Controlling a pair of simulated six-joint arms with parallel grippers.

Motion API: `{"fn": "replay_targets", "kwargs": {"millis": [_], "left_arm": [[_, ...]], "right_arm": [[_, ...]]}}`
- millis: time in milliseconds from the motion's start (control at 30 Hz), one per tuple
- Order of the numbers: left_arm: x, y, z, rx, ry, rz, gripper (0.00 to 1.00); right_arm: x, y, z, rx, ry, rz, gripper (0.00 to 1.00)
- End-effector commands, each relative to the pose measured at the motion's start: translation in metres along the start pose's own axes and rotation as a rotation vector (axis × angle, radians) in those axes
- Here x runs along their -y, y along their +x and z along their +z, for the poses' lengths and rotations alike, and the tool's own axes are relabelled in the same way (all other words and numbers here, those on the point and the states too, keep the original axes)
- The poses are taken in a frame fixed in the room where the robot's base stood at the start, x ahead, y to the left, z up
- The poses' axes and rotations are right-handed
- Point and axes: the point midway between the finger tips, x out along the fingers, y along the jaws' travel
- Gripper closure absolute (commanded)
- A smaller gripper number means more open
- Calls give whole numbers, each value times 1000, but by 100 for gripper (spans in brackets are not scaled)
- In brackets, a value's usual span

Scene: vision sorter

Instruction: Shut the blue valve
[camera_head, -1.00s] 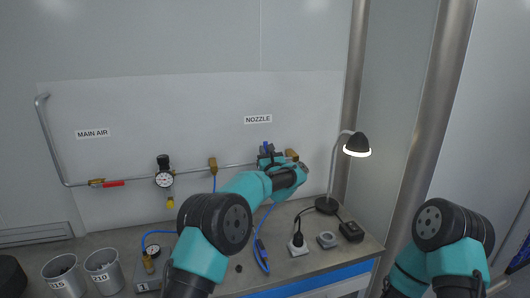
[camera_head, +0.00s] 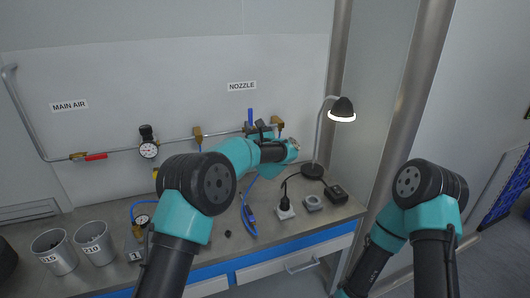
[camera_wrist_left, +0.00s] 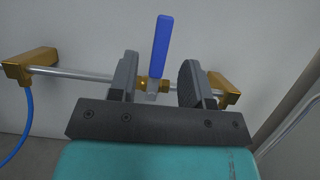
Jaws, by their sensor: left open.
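The blue valve handle (camera_head: 250,117) stands upright, crosswise to the pipe, under the NOZZLE label. In the left wrist view the blue handle (camera_wrist_left: 161,45) rises from a brass fitting on the pipe. My left gripper (camera_head: 258,129) is at the valve and partly hides its body in the head view. In the left wrist view my left gripper (camera_wrist_left: 158,78) is open, with one finger on each side of the handle's base. Neither finger visibly touches the handle. My right arm is at the right, but its gripper is out of view.
The pipe (camera_head: 175,141) carries a gauge (camera_head: 148,150) and a red-handled valve (camera_head: 96,156) at left. A lamp (camera_head: 341,107) stands right of my left gripper. Two labelled cups (camera_head: 97,244), a blue hose and a plug (camera_head: 285,209) are on the bench.

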Motion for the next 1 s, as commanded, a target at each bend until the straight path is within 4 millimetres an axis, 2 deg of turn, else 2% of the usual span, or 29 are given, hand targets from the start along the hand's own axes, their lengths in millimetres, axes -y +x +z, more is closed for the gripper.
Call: {"fn": "replay_targets", "kwargs": {"millis": [633,800,1000], "left_arm": [[0,-113,0,-1,0,-2,55],[0,-128,0,0,0,0,55],[-1,-131,0,0,0,1,55]], "right_arm": [[0,0,0,0,0,0,100],[0,0,0,0,0,0,100],[0,0,0,0,0,0,100]]}}
